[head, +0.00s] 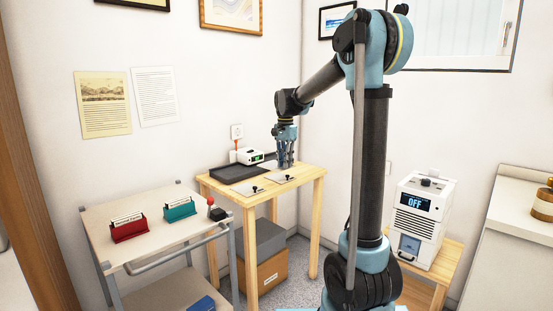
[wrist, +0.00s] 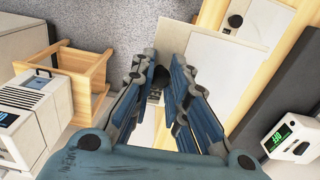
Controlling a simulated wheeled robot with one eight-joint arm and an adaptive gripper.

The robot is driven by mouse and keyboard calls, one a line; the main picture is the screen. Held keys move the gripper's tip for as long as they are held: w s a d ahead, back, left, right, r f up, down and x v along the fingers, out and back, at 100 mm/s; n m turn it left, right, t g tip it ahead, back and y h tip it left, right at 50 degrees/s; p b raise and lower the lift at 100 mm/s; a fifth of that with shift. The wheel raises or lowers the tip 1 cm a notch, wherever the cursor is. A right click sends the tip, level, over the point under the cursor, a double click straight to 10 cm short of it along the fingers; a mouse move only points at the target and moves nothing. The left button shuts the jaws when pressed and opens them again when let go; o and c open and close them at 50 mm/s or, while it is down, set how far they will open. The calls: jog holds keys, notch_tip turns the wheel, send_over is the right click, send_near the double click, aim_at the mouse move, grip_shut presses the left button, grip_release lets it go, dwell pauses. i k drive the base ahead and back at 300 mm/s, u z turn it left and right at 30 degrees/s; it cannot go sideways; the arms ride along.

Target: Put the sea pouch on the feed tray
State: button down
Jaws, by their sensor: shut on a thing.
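My gripper (head: 286,163) is over the right part of the small wooden table. I cannot read which is the sea pouch. A dark flat slab (head: 238,173), apparently the feed tray, lies in front of a white device with a green display (head: 249,156).
A trolley (head: 150,233) with a red holder (head: 128,229) and a teal holder (head: 179,210) stands left. A white machine reading OFF (head: 420,219) stands on a wooden stand at right. Boxes (head: 262,270) sit under the table.

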aim_at(275, 158)
jog(key=i, duration=1.4)
